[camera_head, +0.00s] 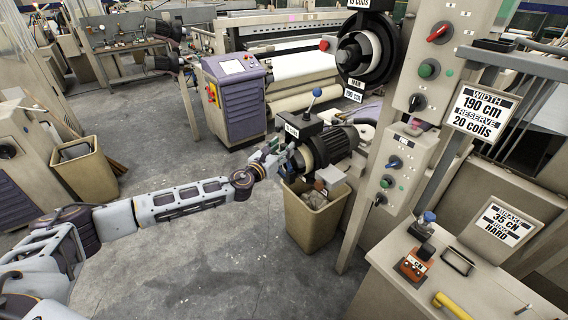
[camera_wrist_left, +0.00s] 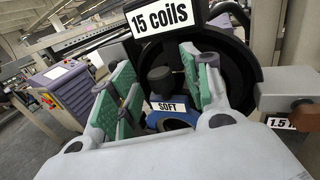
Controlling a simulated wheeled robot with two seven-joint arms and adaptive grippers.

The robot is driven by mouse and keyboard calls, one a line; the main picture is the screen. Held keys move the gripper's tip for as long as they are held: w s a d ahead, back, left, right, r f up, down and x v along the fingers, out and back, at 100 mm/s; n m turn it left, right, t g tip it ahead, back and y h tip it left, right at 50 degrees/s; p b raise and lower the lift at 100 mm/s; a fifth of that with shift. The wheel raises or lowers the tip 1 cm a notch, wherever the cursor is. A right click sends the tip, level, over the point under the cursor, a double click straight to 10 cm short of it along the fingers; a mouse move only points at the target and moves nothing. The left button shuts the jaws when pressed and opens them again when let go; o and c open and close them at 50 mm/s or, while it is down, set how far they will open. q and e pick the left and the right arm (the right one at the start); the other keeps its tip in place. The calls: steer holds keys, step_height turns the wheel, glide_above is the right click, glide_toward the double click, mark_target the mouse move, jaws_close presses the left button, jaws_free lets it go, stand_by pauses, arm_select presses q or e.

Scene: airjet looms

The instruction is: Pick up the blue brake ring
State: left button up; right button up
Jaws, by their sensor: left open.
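The blue brake ring (camera_wrist_left: 178,122), with a white label reading "SOFT" and a dark knob above it, sits in front of a black round housing (camera_wrist_left: 232,62) in the left wrist view. My left gripper (camera_wrist_left: 160,95) is open, its green-padded fingers to both sides of the ring and knob; I cannot tell whether they touch. In the head view my left gripper (camera_head: 280,152) is at the front of the lower feeder (camera_head: 325,148), and the ring is not clearly visible there. My right gripper is not in view.
A beige bin (camera_head: 314,215) stands below the lower feeder. A post with control boxes (camera_head: 405,160) rises to its right. A side table (camera_head: 385,270) holds an orange block (camera_head: 412,265) and a yellow handle (camera_head: 452,305). The floor in front is clear.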

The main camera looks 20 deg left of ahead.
arm_select(q)
steer(key=shift+w+d, duration=0.1)
steer(key=shift+w, duration=0.25)
steer(key=shift+c, duration=0.5)
jaws_close()
